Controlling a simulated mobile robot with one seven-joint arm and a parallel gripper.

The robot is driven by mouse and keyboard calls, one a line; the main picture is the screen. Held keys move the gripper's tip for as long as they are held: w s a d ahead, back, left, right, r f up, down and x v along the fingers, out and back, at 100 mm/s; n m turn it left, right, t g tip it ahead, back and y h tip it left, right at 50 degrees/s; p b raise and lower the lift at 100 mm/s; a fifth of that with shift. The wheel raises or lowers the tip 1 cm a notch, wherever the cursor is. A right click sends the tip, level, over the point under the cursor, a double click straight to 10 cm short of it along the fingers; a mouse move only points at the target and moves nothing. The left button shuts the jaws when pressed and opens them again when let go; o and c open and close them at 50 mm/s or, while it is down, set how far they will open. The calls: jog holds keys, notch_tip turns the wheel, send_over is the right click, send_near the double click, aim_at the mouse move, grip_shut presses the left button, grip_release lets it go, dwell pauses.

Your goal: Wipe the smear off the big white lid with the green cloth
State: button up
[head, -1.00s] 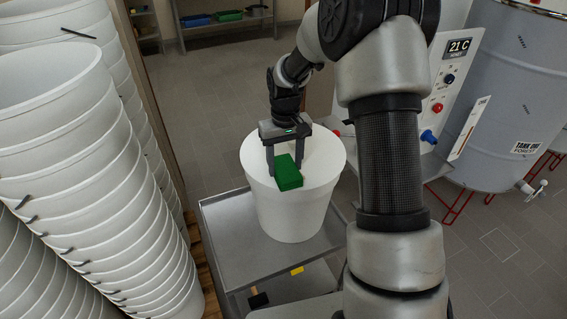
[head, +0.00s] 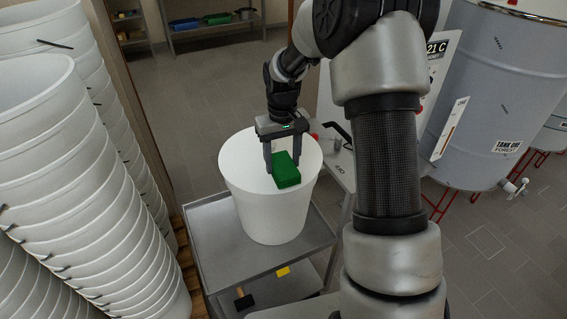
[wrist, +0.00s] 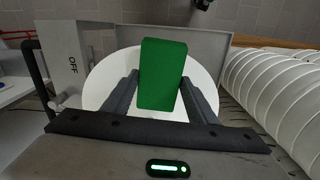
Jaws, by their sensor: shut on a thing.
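The green cloth (head: 287,172) is a folded block on top of the big white lid (head: 240,160), which closes a white bucket on a grey metal cart. My gripper (head: 283,165) is shut on the cloth, a finger at each side of it. In the wrist view the green cloth (wrist: 162,75) stands between the two fingers, over the white lid (wrist: 205,80). I see no smear on the parts of the lid that show; the cloth and my gripper hide some of it.
Tall stacks of white buckets (head: 75,150) stand close on the left. The cart (head: 205,240) has a lower shelf with a yellow item (head: 283,271). A grey tank (head: 490,90) stands at the right. A shelf with bins (head: 215,20) is at the back, beyond open floor.

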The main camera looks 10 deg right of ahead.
jog(key=shift+r+p, duration=1.3)
jog(key=shift+r, duration=1.1)
